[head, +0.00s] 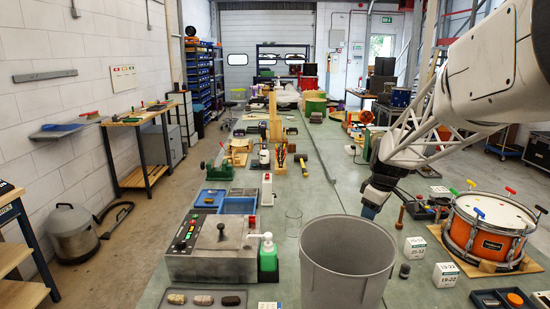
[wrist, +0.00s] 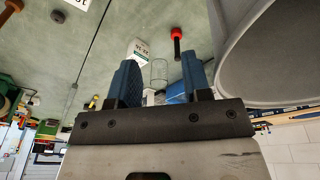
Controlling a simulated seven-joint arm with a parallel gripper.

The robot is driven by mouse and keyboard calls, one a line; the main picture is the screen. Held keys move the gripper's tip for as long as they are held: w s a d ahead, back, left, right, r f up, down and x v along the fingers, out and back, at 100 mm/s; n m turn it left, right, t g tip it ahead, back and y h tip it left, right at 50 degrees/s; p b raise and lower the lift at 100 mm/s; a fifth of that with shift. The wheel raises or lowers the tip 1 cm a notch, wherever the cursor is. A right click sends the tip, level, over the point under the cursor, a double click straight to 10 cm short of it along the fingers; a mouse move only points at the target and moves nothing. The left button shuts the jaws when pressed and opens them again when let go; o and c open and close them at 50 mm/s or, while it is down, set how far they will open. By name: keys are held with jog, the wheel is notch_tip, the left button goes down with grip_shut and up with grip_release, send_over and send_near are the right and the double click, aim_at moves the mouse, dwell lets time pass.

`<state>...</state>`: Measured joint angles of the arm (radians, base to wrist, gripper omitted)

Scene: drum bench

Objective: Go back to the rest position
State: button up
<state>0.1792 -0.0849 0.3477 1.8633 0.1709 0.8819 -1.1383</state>
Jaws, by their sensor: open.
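My gripper (head: 370,208) hangs above the green bench at the right of the head view, just beyond the rim of a large grey bin (head: 345,250). In the wrist view its two blue fingers stand apart with nothing held between them (wrist: 160,78). A clear glass (wrist: 159,70) shows in the gap, in the background. The grey bin (wrist: 245,75) fills the upper right of the wrist view. My arm comes in from the upper right of the head view.
An orange drum (head: 490,232) with coloured pegs sits at the right. White labelled blocks (head: 414,248) and a wooden-handled tool (head: 401,214) lie near the gripper. A grey control box (head: 215,262) and green bottle (head: 268,258) stand left of the bin. Bare bench (head: 335,185) lies behind it.

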jog(key=s+d+r+m+t, duration=0.1)
jog(key=s+d+r+m, duration=0.25)
jog(key=s, duration=0.65)
jog(key=s+a+m, duration=0.3)
jog(key=s+a, duration=0.3)
jog(key=s, duration=0.8)
jog(key=s+a+m+h, duration=0.1)
jog(key=s+a+m, duration=0.2)
jog(key=s+a, duration=0.4)
jog(key=s+f, duration=0.1)
jog(key=s, duration=0.6)
jog(key=shift+s, duration=0.25)
